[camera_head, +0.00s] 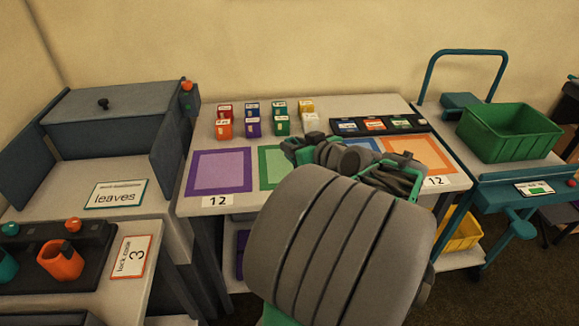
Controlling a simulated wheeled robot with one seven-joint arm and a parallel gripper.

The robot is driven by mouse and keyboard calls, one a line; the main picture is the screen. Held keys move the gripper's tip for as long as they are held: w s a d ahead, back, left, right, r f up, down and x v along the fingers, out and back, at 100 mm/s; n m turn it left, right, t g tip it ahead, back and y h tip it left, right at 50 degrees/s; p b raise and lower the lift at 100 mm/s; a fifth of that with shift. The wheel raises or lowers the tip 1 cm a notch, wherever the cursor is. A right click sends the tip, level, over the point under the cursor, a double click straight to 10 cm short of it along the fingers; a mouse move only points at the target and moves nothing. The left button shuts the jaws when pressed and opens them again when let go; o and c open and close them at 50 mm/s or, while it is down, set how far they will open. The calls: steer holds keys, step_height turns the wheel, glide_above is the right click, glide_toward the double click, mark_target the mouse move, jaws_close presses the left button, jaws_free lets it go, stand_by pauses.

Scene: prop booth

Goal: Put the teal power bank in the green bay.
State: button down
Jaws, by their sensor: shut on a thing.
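My gripper (296,150) is at the far end of my arm, low over the back right part of the green bay, and is mostly hidden by my own wrist. It is shut on a small teal-green thing (303,157), which fits the teal power bank, though little of it shows. The green bay (268,165) is a green-bordered square on the white table, between a purple square and a blue one. My arm covers its right side. I cannot tell whether the held thing touches the table.
Several small coloured boxes (253,127) stand in two rows behind the squares. A black rack (427,126) with coloured labels is at the back right. The purple square (221,171) and orange square (418,153) look empty. A green crate (510,133) sits on a trolley at right.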

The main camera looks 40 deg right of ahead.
steer(key=s+d+h, duration=0.1)
steer(key=s+d, duration=0.2)
glide_above(290, 164)
steer(key=s+d, duration=0.1)
steer(key=d, duration=0.2)
steer(key=shift+m, duration=0.3)
steer(key=f, duration=0.9)
steer(key=shift+s+a+f, duration=0.1)
steer(key=shift+a+f, duration=0.15)
steer(key=shift+f, duration=1.35)
steer(key=shift+f, duration=0.2)
steer(key=c, duration=1.1)
jaws_free()
steer(key=shift+s, duration=0.1)
steer(key=shift+r, duration=0.1)
